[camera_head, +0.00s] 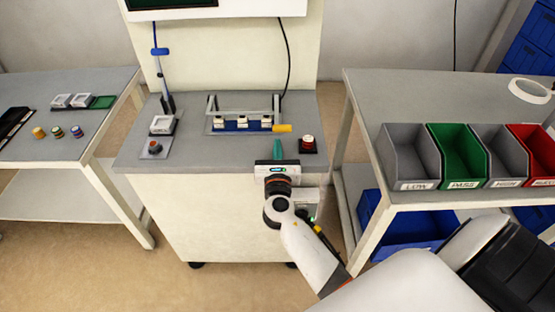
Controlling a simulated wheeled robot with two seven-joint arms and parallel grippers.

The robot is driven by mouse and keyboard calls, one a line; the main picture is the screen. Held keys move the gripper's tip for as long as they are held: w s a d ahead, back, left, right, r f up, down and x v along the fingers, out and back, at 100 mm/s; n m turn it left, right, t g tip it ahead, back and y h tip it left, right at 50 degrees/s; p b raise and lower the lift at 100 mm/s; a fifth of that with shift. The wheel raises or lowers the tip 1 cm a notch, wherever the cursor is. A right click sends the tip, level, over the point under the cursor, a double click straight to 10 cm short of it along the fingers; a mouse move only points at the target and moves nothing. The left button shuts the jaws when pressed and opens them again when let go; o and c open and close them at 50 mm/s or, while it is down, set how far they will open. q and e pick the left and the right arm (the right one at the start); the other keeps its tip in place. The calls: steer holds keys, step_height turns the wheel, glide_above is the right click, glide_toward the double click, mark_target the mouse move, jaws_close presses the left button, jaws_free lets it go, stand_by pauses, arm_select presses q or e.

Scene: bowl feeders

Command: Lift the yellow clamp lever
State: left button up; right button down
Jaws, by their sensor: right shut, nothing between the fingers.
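The yellow clamp lever (283,128) is at the right end of the metal clamp frame (240,104) on the middle workstation. It lies about level and points to the right. The frame stands over a blue fixture (230,126) that holds small white parts. My right gripper (278,146) is shut and empty, its teal fingertips pointing away from me, in front of and slightly below the lever in the picture. A gap shows between the fingertips and the lever. My left gripper is not in view.
A probe stand (167,103) and a white-framed tray (162,125) are at the left. Grey, green and red bins (462,158) line the right table.

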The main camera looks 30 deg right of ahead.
steer(key=shift+x, duration=1)
